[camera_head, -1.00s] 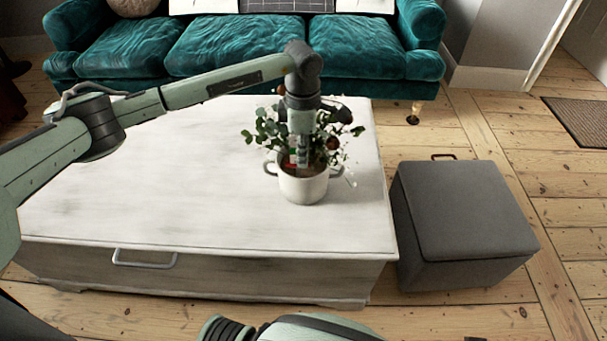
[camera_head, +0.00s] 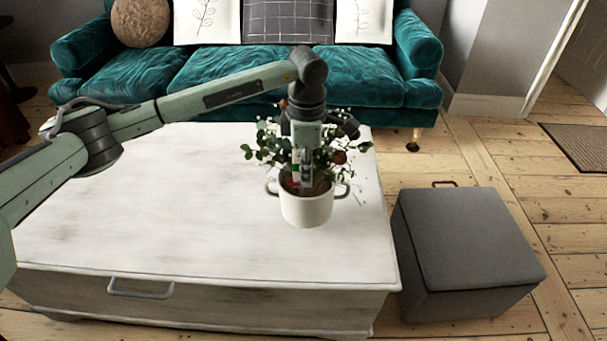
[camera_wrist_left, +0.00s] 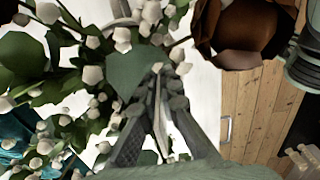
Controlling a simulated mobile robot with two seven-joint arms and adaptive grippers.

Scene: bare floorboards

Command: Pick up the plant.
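The plant (camera_head: 265,150) has green leaves, white berries and brown blooms, and stands upright in a white two-handled pot (camera_head: 307,211) at the right part of the white chest. My left gripper (camera_head: 306,184) points down into the plant at the pot's mouth. In the left wrist view, the gripper's fingers (camera_wrist_left: 155,100) come close together among leaves (camera_wrist_left: 25,60), white berries and a brown bloom (camera_wrist_left: 245,30). Foliage hides the contact, so I cannot tell whether they hold the rim or a stem. My right gripper is not in view.
The white chest (camera_head: 150,220) has bare top to the left of the pot. A grey storage stool (camera_head: 465,235) stands to its right. A teal sofa (camera_head: 240,68) is behind it. Open floorboards (camera_head: 480,140) lie at the right.

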